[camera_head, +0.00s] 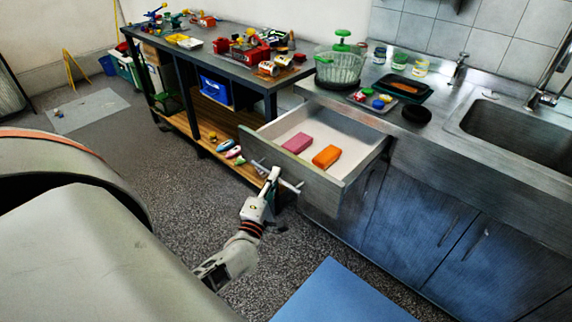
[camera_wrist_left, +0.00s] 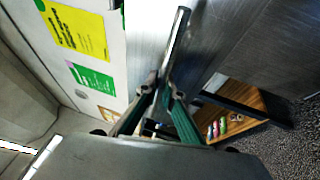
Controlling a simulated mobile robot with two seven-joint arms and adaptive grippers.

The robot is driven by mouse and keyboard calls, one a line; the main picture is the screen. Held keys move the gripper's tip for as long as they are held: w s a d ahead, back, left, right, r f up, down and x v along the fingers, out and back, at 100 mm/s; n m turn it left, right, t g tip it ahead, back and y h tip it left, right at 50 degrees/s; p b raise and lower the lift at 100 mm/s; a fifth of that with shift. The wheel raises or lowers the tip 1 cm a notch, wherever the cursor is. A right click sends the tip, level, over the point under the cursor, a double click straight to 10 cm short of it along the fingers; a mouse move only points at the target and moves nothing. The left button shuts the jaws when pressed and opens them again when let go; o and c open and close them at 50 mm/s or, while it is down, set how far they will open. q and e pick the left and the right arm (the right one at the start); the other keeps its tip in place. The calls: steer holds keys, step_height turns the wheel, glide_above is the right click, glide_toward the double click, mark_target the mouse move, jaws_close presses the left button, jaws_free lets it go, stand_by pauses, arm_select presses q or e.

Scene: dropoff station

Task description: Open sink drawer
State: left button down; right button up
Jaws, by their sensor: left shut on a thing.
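The sink drawer (camera_head: 348,150) stands pulled out from the metal sink counter. A pink block (camera_head: 297,143) and an orange block (camera_head: 326,156) lie inside it. My left gripper (camera_head: 270,178) is at the drawer's front, shut on the bar-shaped drawer handle (camera_head: 289,184). In the left wrist view the fingers (camera_wrist_left: 160,98) close around the metal handle bar (camera_wrist_left: 177,42). My right gripper does not show in either view.
The sink (camera_head: 520,125) and a green-topped bowl (camera_head: 340,68) are on the counter. A workbench (camera_head: 215,62) with toys stands at the back left. A blue mat (camera_head: 340,295) lies on the floor in front.

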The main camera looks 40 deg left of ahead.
arm_select(q)
steer(key=s+p, duration=0.1)
steer(key=s, duration=0.5)
steer(key=shift+a, duration=0.2)
steer(key=c, duration=2.2)
jaws_free()
steer(key=shift+o, duration=0.2)
steer(key=v, duration=1.2)
